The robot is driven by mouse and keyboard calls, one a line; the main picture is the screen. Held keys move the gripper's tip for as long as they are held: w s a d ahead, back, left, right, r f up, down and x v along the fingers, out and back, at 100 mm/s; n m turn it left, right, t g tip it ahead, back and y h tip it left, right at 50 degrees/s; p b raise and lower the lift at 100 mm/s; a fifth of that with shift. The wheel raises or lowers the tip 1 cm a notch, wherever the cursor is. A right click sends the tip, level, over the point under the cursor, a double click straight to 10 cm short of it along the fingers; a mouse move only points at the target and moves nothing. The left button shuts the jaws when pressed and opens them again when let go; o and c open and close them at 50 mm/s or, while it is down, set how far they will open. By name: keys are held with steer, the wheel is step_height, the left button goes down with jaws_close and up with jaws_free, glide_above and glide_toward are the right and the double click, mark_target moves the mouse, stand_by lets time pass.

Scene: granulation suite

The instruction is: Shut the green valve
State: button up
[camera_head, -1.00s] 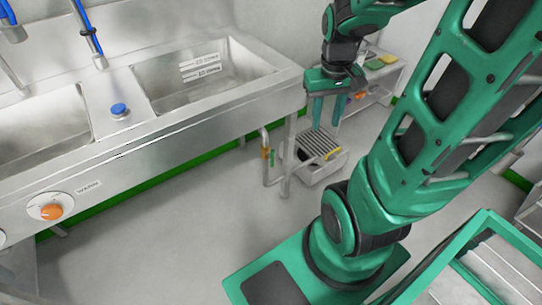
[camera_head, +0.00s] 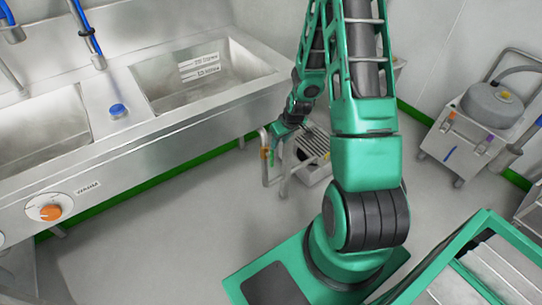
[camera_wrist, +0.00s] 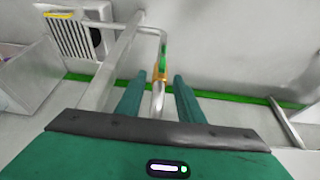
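The green valve handle (camera_wrist: 163,56) stands along a thin metal pipe, just above a brass fitting, at the upper middle of the wrist view. In the head view the brass fitting (camera_head: 264,154) shows on the pipe beside the sink's end, partly crowded by my gripper. My gripper (camera_wrist: 158,82) is open, with its two green fingers apart. In the wrist view the pipe and brass fitting appear between the fingertips, with the handle beyond them. I cannot tell whether a finger touches. In the head view my gripper (camera_head: 277,143) is close beside the valve pipe.
The steel sink (camera_head: 150,140) fills the left, with an orange dial (camera_head: 50,212) on its front. A slatted floor box (camera_head: 315,150) lies behind the gripper. A wheeled grey unit (camera_head: 470,130) stands at the right. Floor in front of the sink is clear.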

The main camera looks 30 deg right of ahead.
mark_target(273, 152)
steer(key=x, duration=1.3)
steer(key=shift+w+a+f, duration=0.1)
steer(key=shift+a, duration=0.15)
steer(key=shift+c, duration=0.7)
jaws_close()
